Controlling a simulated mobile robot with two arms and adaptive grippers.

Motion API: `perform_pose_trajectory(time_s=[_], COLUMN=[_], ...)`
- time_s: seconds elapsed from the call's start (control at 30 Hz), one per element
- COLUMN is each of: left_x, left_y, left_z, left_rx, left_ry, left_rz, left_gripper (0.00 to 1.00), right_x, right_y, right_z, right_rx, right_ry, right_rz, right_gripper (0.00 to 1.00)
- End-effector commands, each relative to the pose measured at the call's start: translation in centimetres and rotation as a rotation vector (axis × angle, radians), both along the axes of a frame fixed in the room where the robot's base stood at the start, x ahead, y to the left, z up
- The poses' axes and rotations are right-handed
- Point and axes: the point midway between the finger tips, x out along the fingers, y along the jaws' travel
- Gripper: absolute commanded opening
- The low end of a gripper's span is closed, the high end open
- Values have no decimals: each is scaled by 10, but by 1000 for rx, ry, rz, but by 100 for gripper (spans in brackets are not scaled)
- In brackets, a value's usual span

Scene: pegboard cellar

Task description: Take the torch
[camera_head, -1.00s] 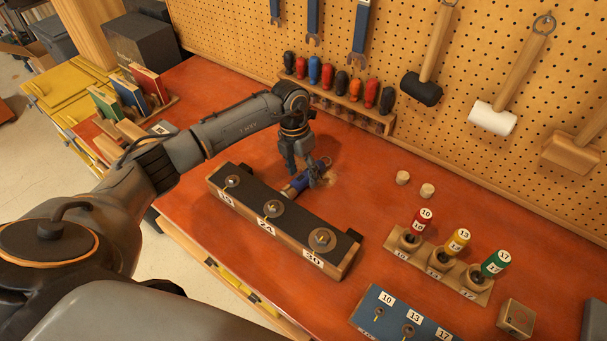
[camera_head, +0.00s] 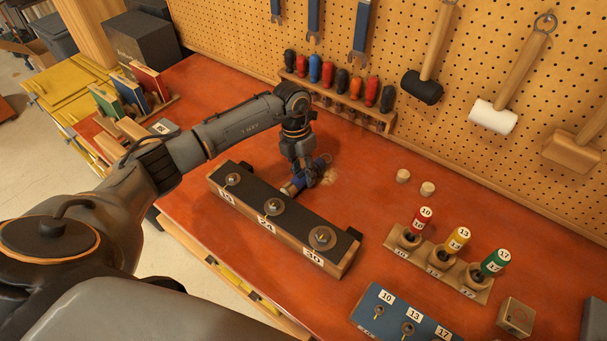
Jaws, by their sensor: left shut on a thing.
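The torch (camera_head: 298,184) is a dark blue cylinder with a paler end. It lies on the red-orange bench top, just behind the black-topped block with labels. A small pale patch of light shows on the bench beside its far end. My left gripper (camera_head: 306,174) reaches down from above and is shut on the torch, with its fingers around the body. The gripper hides part of the torch. I cannot tell whether the torch is clear of the bench. My right gripper is not in view.
The numbered block (camera_head: 282,222) stands close in front of the torch. A screwdriver rack (camera_head: 345,101) is behind it, against the pegboard. Two small corks (camera_head: 427,189) and a holder with coloured handles (camera_head: 440,258) are to the right. Bench between corks and block is clear.

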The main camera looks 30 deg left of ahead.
Motion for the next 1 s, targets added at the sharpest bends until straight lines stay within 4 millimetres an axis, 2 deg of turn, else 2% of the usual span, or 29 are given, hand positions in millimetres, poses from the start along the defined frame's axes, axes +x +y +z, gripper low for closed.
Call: perform_pose_trajectory(time_s=[0.13,0.23,0.53,0.8,1.0], left_x=[1,1,-26,-59,-72], left_y=[1,-1,-43,-93,-113], left_z=[11,28,86,111,123], left_rx=[1,1,0,-1,0], left_ry=[-6,-8,-8,-5,-2], left_rz=[-2,-5,-7,-7,-4], left_gripper=[0,0,0,0,0], right_x=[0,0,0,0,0], right_y=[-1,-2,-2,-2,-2], right_z=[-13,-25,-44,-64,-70], right_rx=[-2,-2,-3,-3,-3], right_ry=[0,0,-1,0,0], right_rz=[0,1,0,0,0], right_gripper=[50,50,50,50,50])
